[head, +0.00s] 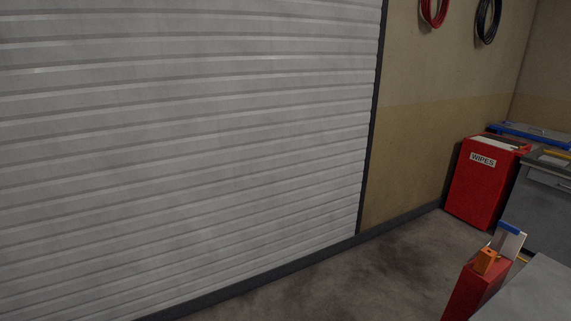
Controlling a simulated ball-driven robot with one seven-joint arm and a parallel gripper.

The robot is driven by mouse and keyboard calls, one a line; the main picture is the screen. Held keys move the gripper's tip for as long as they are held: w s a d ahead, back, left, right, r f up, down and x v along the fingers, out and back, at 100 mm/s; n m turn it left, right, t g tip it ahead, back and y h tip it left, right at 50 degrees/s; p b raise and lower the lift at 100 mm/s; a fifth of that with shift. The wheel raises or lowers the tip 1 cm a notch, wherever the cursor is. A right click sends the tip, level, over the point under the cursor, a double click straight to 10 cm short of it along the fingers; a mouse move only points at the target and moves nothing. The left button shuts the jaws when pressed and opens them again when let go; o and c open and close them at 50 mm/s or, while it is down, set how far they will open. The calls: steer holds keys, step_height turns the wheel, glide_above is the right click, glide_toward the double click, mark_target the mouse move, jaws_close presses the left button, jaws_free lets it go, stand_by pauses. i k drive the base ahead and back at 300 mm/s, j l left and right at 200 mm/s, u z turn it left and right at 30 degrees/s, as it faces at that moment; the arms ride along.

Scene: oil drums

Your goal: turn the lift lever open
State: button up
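I cannot make out a lift lever for certain in the head view. A red box-like object (474,292) stands at the bottom right, cut off by the lower edge. An orange block (485,262) sits at its top, and a pale plate with a blue top edge (509,236) rises just behind it. I cannot tell whether any of these parts is the lever. My gripper is not in view.
A closed grey roller shutter (190,150) fills the left. A red WIPES bin (483,183) stands by the wall, next to a grey workbench (547,190). A pale flat surface (540,292) fills the lower right corner. Concrete floor (330,285) lies clear in front.

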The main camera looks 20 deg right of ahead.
mark_target(508, 227)
steer(key=i, duration=0.8)
steer(key=i+j, duration=0.1)
steer(key=i, duration=0.7)
steer(key=z, duration=0.05)
